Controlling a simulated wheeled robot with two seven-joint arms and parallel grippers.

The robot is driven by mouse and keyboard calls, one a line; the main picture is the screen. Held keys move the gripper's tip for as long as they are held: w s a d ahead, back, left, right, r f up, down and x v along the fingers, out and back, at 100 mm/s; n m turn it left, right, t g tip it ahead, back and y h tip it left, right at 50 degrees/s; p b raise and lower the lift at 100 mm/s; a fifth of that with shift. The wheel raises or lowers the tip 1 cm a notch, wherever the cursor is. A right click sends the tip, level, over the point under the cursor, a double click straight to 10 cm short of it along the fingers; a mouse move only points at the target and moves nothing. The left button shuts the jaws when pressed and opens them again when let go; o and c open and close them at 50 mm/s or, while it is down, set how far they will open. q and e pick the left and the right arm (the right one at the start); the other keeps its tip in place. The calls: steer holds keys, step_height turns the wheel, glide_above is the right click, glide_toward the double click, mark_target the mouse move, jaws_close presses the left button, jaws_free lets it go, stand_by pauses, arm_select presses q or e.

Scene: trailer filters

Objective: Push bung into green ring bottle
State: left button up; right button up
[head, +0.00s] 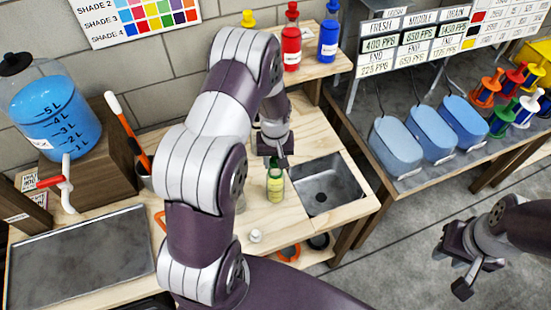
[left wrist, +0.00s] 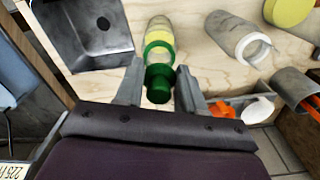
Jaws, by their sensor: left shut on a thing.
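The green ring bottle (head: 275,187) stands on the wooden bench just left of the sink. In the left wrist view it is a clear bottle (left wrist: 159,28) with yellow contents and a green ring (left wrist: 158,48) at its neck. My left gripper (head: 276,160) is right above the bottle. In the left wrist view its fingers (left wrist: 159,87) are shut on a green bung (left wrist: 158,80), which lines up with the bottle mouth. I cannot tell how far the bung is in. My right gripper (head: 457,270) is open and empty at the lower right, away from the bench.
The grey sink (head: 328,188) is right of the bottle. A small white item (head: 255,236) is near the front edge. A pale cylinder (left wrist: 240,40) stands beside the bottle. Red (head: 291,45) and blue (head: 328,40) bottles stand on the back shelf. A blue-filled dispenser (head: 58,115) is at left.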

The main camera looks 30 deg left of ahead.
arm_select(q)
steer(key=shift+f, duration=0.15)
steer(key=shift+f+b, duration=0.35)
steer(key=shift+s+f, duration=0.1)
stand_by(0.6)
steer(key=shift+f, duration=0.1)
steer(key=shift+f, duration=0.25)
steer(key=shift+w+r, duration=0.1)
steer(key=shift+w, duration=0.1)
stand_by(0.3)
steer(key=o, duration=1.6)
